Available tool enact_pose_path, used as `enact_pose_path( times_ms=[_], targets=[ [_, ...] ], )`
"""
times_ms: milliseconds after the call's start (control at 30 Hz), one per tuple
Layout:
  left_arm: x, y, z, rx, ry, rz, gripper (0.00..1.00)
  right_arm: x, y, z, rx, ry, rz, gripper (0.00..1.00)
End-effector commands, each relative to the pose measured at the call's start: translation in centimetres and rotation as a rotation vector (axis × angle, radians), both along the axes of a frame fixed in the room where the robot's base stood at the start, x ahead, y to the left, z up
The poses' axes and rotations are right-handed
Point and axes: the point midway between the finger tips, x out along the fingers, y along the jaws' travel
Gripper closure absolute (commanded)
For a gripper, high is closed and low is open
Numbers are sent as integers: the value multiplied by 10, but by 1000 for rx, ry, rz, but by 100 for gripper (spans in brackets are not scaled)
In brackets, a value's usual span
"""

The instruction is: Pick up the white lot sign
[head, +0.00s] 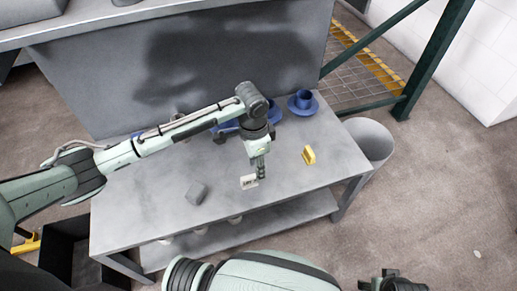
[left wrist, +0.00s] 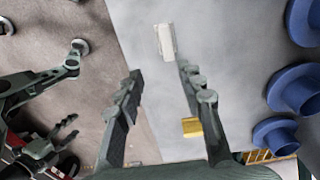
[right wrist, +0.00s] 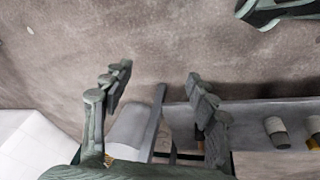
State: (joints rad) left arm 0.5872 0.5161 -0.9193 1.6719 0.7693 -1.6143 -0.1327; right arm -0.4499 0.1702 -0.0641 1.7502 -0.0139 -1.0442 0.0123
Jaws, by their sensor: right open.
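The white lot sign (head: 249,182) is a small white plate with dark lettering near the front edge of the grey table (head: 150,205). In the left wrist view the sign (left wrist: 166,41) lies ahead of the fingertips, close to the table's edge. My left gripper (head: 261,174) points down just beside the sign, to its right in the head view. In the left wrist view its fingers (left wrist: 160,78) are apart with nothing between them. My right gripper (right wrist: 157,78) is open and empty, away from the table, over the floor; the head view shows only part of it at the bottom edge.
A grey block (head: 197,194) lies left of the sign and a yellow piece (head: 309,155) to its right. A grey bin (head: 371,146) stands right of the table. Green rack posts rise behind.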

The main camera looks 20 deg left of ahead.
Motion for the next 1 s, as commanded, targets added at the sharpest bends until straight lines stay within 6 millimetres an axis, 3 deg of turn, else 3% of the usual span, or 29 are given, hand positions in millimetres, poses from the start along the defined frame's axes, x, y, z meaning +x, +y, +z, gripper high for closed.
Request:
enact_pose_path(
  times_ms=[167,700,1000],
  targets=[
    [4,12,-4,35,27,-10,62,-9,0,-6,4,16,-5,42],
    [-1,16,-71,33,24,-10,62,-3,1,6,5,6,-9,42],
    [-1,16,-74,34,22,-11,63,-3,1,7,4,6,-9,42]
  ],
)
